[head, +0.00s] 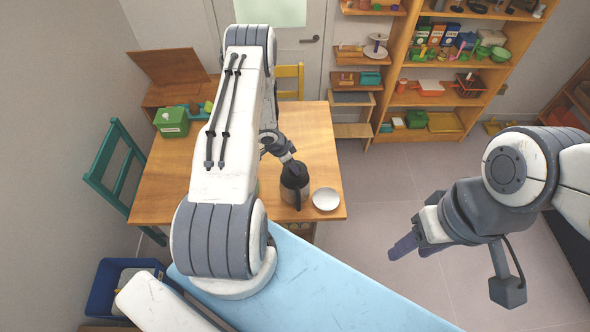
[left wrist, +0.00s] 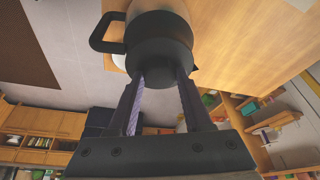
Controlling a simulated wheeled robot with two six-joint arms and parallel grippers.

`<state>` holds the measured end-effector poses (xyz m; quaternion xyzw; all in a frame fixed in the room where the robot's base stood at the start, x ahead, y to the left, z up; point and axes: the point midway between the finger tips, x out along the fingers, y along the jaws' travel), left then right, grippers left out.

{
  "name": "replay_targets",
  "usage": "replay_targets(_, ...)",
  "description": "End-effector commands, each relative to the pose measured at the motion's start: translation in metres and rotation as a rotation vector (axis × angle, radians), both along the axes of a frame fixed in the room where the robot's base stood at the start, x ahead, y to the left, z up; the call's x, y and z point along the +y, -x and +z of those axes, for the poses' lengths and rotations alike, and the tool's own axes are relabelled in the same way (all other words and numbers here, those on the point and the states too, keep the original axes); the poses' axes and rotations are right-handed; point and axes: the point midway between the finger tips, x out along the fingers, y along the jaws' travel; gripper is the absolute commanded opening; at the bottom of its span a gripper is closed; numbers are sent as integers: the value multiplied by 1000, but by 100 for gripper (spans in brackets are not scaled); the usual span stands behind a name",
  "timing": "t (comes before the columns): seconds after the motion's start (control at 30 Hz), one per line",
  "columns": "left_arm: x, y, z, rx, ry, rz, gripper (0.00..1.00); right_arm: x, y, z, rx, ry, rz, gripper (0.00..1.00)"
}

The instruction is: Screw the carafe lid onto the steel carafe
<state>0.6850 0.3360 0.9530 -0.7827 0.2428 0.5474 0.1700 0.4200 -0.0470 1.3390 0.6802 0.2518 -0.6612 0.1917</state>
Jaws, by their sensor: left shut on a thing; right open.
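The steel carafe (head: 295,188) stands upright on the wooden table near its front right corner. It has a dark upper part and a black handle, and it also shows in the left wrist view (left wrist: 150,7). My left gripper (head: 288,161) is over the carafe's mouth, with its fingers shut on the dark carafe lid (left wrist: 158,74). The lid is at the top of the carafe; I cannot tell how far it is seated on the thread. My right gripper (head: 418,249) is open and empty, out over the floor to the right of the table.
A white dish (head: 326,199) sits just right of the carafe on the table (head: 165,200). A green box (head: 172,122) is at the table's back left. A green chair (head: 113,165) and a yellow chair (head: 290,80) stand beside it. Loaded shelves (head: 440,90) stand behind.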

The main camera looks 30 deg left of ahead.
Motion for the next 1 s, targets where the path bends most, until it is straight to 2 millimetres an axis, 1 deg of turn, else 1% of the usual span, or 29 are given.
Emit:
replay_targets(0.07, 0, 0, 1, -1, 1, 0, 0, 0, 0, 0, 0, 0, 0, 50)
replay_targets(0.1, 0, 0, 1, -1, 1, 0, 58, 0, 0, 0, 0, 0, 0, 50)
replay_targets(0.17, 0, 0, 1, -1, 1, 0, 80, 0, 0, 0, 0, 0, 0, 50)
replay_targets(0.2, 0, 0, 0, -1, 1, 0, 85, 0, 0, 0, 0, 0, 0, 50)
replay_targets(0.5, 0, 0, 1, 0, 0, 1, 85, 0, 0, 0, 0, 0, 0, 50)
replay_targets(0.63, 2, 2, 9, -2, -1, 1, 85, 0, 0, -4, 0, 0, 0, 50)
replay_targets(0.77, 6, 8, 27, -2, -1, 2, 85, 0, 0, -11, -1, -1, 0, 50)
replay_targets(0.8, 8, 10, 36, -4, -2, 2, 85, 0, 0, -11, -1, -1, 0, 50)
replay_targets(1.0, 16, 21, 74, -3, -3, 1, 85, 0, 0, -12, -1, -1, 0, 50)
